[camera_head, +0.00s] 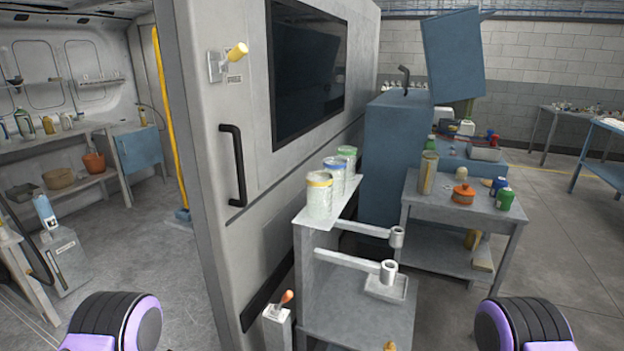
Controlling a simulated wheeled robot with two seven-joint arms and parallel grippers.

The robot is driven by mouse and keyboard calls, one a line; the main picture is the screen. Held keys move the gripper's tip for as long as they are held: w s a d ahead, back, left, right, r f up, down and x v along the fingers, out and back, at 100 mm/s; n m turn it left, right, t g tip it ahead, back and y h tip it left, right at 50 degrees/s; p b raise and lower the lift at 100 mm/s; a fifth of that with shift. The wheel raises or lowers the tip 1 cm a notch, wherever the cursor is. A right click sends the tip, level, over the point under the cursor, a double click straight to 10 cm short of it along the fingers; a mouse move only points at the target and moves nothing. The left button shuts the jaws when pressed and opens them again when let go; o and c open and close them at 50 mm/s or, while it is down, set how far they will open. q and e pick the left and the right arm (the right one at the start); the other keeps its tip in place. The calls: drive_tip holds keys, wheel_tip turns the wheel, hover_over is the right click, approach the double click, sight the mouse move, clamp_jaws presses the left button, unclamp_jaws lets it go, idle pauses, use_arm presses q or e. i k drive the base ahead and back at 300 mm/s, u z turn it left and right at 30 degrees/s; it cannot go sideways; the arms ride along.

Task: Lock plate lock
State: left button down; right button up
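A grey plate with a yellow-tipped lever (236,52) is mounted high on the large grey door panel (228,130). The lever's yellow grip points up and to the right, and a small label sits just below it. I take this for the plate lock, but no readable text confirms it. Only black and purple parts of my two arms show, at the bottom left and bottom right. Neither gripper is in view, and nothing touches the lever or the door.
A black handle (235,165) is below the lever. A grey stand (308,262) with several cans and two projecting arms is right of the door. An orange-tipped lever (287,297) rises from a post in front. Open floor lies at left.

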sight(289, 294)
drive_tip(key=k, duration=1.25)
drive_tip(key=z, duration=0.65)
drive_tip(key=i, duration=1.3)
drive_tip(key=u, duration=0.6)
